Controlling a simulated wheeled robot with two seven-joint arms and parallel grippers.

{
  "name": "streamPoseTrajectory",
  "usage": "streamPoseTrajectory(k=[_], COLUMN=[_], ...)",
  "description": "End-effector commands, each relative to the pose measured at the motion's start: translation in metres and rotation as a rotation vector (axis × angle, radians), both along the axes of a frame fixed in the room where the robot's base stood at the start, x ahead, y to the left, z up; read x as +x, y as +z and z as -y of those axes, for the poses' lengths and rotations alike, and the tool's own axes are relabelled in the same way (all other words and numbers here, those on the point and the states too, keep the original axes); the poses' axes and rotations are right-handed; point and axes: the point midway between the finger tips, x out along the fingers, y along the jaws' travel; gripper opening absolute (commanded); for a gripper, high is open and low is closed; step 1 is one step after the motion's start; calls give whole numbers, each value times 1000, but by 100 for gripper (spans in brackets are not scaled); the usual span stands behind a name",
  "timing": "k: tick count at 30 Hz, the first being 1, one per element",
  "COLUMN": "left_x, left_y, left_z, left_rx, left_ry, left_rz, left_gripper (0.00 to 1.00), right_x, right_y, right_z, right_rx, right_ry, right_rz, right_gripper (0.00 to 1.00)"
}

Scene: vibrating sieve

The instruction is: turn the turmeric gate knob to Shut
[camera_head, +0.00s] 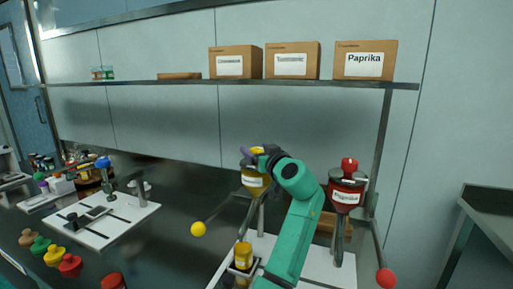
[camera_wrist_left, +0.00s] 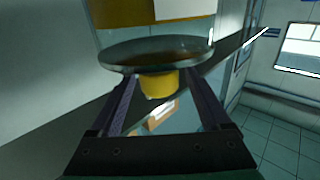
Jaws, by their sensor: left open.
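The turmeric hopper (camera_head: 255,182) is yellow with a white label and stands on a post at the middle of the head view. My left gripper (camera_head: 252,152) is at its top, with the green arm reaching up from below. In the left wrist view the yellow knob (camera_wrist_left: 158,84) juts from a grey disc (camera_wrist_left: 150,52) beside the labelled yellow body (camera_wrist_left: 130,10). The left fingers (camera_wrist_left: 163,105) are open, one on each side of the knob; contact is not clear. No Shut mark can be read. The right gripper is not in view.
The paprika hopper (camera_head: 346,192), with a red top knob (camera_head: 349,164), stands to the right. A yellow ball on a rod (camera_head: 198,229) and a red ball (camera_head: 386,278) stick out. A yellow jar (camera_head: 243,252) stands below. A shelf (camera_head: 190,84) with boxes runs above.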

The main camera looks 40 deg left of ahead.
Motion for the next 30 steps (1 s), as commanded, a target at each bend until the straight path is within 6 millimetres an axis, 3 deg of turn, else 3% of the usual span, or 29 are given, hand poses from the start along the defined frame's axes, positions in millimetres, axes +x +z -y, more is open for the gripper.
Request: streamPoseTrajectory(k=[5,8,12,23,30], left_x=[0,0,0,0,-1], left_y=[0,0,0,0,1], left_z=[0,0,0,0,0], left_rx=[0,0,0,-1,-2], left_ry=[0,0,0,-44,-177], left_rz=[1,1,1,2,4], left_gripper=[80,50,0,0,0], right_x=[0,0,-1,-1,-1], right_y=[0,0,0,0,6], right_z=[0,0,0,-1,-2], right_rx=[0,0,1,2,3], right_ry=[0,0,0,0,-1], right_rz=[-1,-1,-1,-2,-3], right_gripper=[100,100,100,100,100])
